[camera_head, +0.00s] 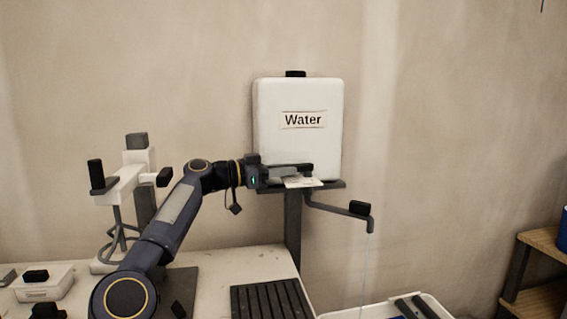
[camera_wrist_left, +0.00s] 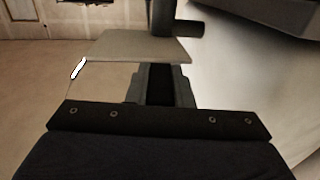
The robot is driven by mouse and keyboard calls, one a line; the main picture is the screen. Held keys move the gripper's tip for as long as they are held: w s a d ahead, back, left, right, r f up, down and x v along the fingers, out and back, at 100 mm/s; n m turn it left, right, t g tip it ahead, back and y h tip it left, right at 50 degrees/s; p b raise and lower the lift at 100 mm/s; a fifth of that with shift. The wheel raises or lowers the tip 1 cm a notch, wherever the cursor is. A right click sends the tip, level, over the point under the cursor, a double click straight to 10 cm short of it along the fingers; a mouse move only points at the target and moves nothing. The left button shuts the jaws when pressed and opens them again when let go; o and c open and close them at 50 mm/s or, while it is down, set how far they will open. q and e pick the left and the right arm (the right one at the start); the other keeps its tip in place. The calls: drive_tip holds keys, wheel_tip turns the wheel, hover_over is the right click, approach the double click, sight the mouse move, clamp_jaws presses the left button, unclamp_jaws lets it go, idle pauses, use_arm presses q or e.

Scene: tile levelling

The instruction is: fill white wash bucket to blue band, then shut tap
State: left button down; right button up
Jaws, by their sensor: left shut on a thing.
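A white water tank (camera_head: 298,110) labelled "Water" stands on a dark bracket by the wall. A dark pipe (camera_head: 330,206) runs right from below it to a downturned spout (camera_head: 370,224) with a black knob (camera_head: 359,208) on top. A thin bluish stream (camera_head: 365,262) falls from the spout. A white open-topped container (camera_head: 440,303), probably the wash bucket, is cut off at the bottom edge; its water level and any blue band are hidden. My left gripper (camera_head: 308,172) is shut on a pale flat plate (camera_head: 303,183) before the tank's lower front; the plate (camera_wrist_left: 125,46) also shows in the left wrist view.
A white-and-black stand (camera_head: 124,190) is at the left on the pale worktop (camera_head: 225,262). A small labelled box (camera_head: 42,286) sits at the lower left. A black ribbed rack (camera_head: 270,299) lies at the front. Wooden shelves (camera_head: 540,243) with a blue object (camera_head: 564,232) are at the right.

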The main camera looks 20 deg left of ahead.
idle(0.3)
use_arm(q)
drive_tip(key=c, duration=1.3)
unclamp_jaws()
